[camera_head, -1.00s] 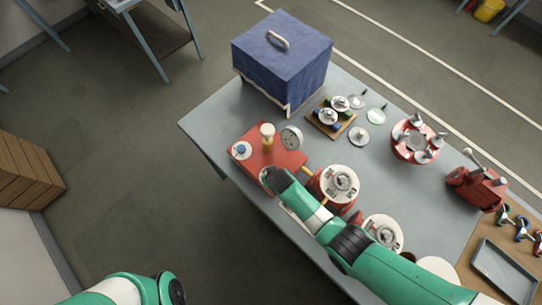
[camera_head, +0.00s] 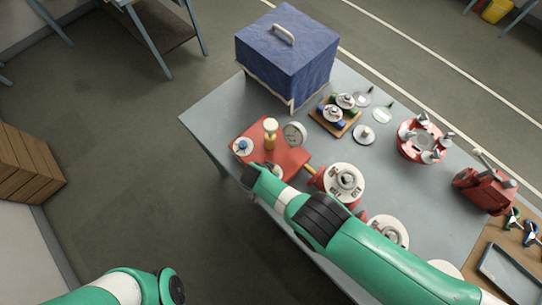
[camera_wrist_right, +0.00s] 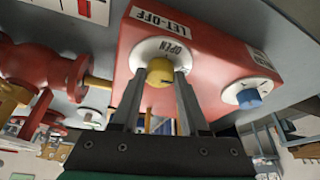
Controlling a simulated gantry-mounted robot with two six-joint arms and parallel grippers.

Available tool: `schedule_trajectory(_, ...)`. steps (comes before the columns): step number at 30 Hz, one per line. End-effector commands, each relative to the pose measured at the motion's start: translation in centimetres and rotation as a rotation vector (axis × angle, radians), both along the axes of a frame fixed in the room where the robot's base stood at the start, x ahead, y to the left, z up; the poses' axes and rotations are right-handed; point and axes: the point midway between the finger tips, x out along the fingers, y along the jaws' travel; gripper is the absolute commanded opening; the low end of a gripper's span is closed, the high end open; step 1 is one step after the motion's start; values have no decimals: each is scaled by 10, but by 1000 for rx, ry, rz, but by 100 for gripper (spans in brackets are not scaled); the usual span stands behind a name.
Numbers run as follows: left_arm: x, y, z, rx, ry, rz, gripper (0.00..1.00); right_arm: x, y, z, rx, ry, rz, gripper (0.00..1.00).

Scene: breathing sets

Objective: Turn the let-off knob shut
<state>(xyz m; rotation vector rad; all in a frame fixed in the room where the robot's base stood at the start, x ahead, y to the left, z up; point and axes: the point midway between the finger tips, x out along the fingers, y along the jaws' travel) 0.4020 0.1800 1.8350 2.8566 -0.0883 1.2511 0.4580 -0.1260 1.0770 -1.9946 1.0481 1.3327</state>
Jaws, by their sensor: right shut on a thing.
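The red let-off box (camera_head: 291,158) sits on the near left edge of the table. In the right wrist view its red face (camera_wrist_right: 213,58) carries a LET-OFF label (camera_wrist_right: 153,16) and a white dial (camera_wrist_right: 147,47) marked OPEN. The yellow let-off knob (camera_wrist_right: 160,72) is at the dial's centre. My right gripper (camera_wrist_right: 163,84) is shut on this knob, one finger on each side. In the head view my right wrist hides the knob and the fingers. My left arm shows at the bottom left; its gripper is out of view.
A blue knob (camera_wrist_right: 249,99) on a second white dial is beside the let-off knob. A gauge (camera_head: 294,134) and a yellow-and-white cylinder (camera_head: 270,135) stand on the box. A red valve unit (camera_head: 343,182) is close right. A blue case (camera_head: 285,60) stands behind.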

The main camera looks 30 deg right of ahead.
Motion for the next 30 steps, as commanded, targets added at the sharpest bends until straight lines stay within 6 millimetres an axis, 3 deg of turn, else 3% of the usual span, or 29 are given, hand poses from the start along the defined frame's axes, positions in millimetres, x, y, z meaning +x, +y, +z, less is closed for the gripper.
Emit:
schedule_trajectory(6,0,0,-11,0,0,0,100,0,0,-2,3,-5,-73,0)
schedule_trajectory(22,0,0,-12,0,0,0,100,-1,-1,1,3,-4,-99,0)
schedule_trajectory(23,0,0,-12,0,0,0,100,-1,-1,1,3,-4,-99,50)
schedule_trajectory(27,0,0,-12,0,0,0,100,-1,0,1,3,-5,-98,74)
schedule_trajectory(30,0,0,-12,0,0,0,100,-1,0,1,3,-5,-98,74)
